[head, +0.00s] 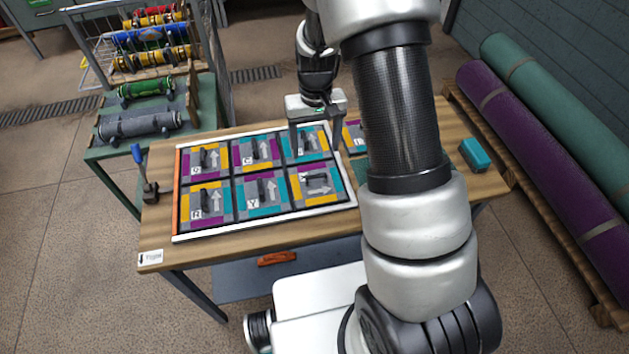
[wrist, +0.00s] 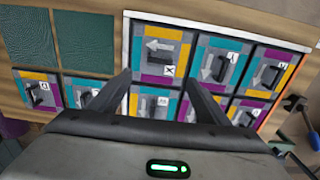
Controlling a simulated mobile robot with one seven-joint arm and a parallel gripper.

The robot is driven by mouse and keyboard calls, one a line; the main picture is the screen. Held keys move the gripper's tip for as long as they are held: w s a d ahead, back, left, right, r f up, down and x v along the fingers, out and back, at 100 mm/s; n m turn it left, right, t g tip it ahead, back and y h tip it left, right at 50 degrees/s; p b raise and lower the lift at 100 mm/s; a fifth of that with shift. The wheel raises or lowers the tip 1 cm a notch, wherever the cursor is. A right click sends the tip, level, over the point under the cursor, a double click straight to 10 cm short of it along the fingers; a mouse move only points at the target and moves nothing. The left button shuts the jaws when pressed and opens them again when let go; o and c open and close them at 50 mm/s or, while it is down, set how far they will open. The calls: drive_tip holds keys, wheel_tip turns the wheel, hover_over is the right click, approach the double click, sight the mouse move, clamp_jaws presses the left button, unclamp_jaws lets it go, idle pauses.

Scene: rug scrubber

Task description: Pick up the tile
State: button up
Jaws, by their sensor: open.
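Several square tiles in purple, yellow, teal and grey, each with a black handle, an arrow and a letter, fill a white-edged tray (head: 265,224) on the wooden table. My gripper (head: 315,146) is open above the tray's back right tile (head: 300,147). In the wrist view my gripper (wrist: 157,82) has its fingers on either side of that tile (wrist: 152,104), which is partly hidden by the gripper body. The tile with the letter X (wrist: 160,54) lies just beyond the fingertips. Nothing is held. Two similar tiles lie outside the tray, one at the left (wrist: 38,90) of the wrist view.
Plain green squares (wrist: 85,42) lie beside the tray. A teal block (head: 475,154) is at the table's right; a blue-handled tool (head: 145,172) stands at the left. A rack with rolls (head: 150,40) is behind left, rolled rugs (head: 540,150) at right. My arm hides part of the table.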

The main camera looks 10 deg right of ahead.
wheel_tip(320, 180, down, 5)
drive_tip(key=shift+f, duration=0.15)
drive_tip(key=shift+s+f, duration=0.15)
drive_tip(key=shift+f, duration=1.2)
drive_tip(key=shift+s+f, duration=0.15)
drive_tip(key=shift+f, duration=1.2)
drive_tip(key=shift+c, duration=0.2)
drive_tip(key=c, duration=1.3)
wheel_tip(320, 180, up, 9)
drive_tip(key=n+b, duration=0.3)
drive_tip(key=n, duration=1.5)
hover_over(316, 175)
wheel_tip(316, 175, down, 4)
drive_tip(key=shift+f, duration=2.35)
